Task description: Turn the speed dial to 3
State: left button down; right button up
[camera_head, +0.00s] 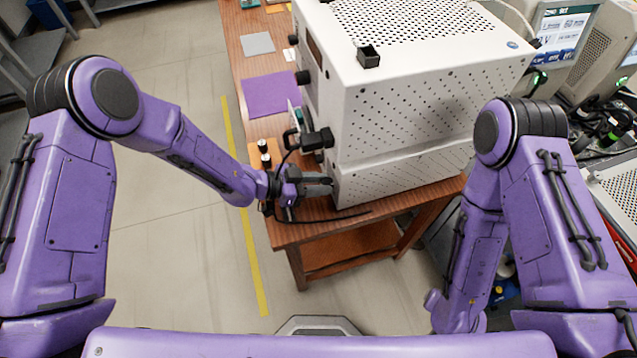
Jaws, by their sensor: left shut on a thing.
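The white particle classifier (420,110) stands on a wooden table, with perforated panels on its top and side. My left gripper (318,185) is at the lower part of its left-hand face, near the bottom corner. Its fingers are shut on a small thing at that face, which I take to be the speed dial. The fingers and wrist hide the dial, so its setting cannot be read. A black knob (302,77) sits higher on the same face. My right arm hangs bent at the right, and its gripper does not show.
The wooden table (285,236) carries a purple mat (270,94) and a grey pad (258,43) beyond the gripper. A black cable lies near the table's front edge. Other instruments and cables crowd the right. Open floor with a yellow line (250,240) lies left of the table.

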pick_arm(q)
jog(key=shift+s+f+m+t+b, duration=0.1)
jog(key=shift+f+m+t+b, duration=0.25)
jog(key=shift+m+b, duration=0.4)
jog(key=shift+r+m+t+b, duration=0.15)
jog(key=shift+m+t+b, duration=0.1)
jog(key=shift+t+b, duration=0.1)
jog(key=shift+r, duration=0.15)
jog(key=c, duration=0.8)
grip_release()
jog(key=shift+c, duration=0.2)
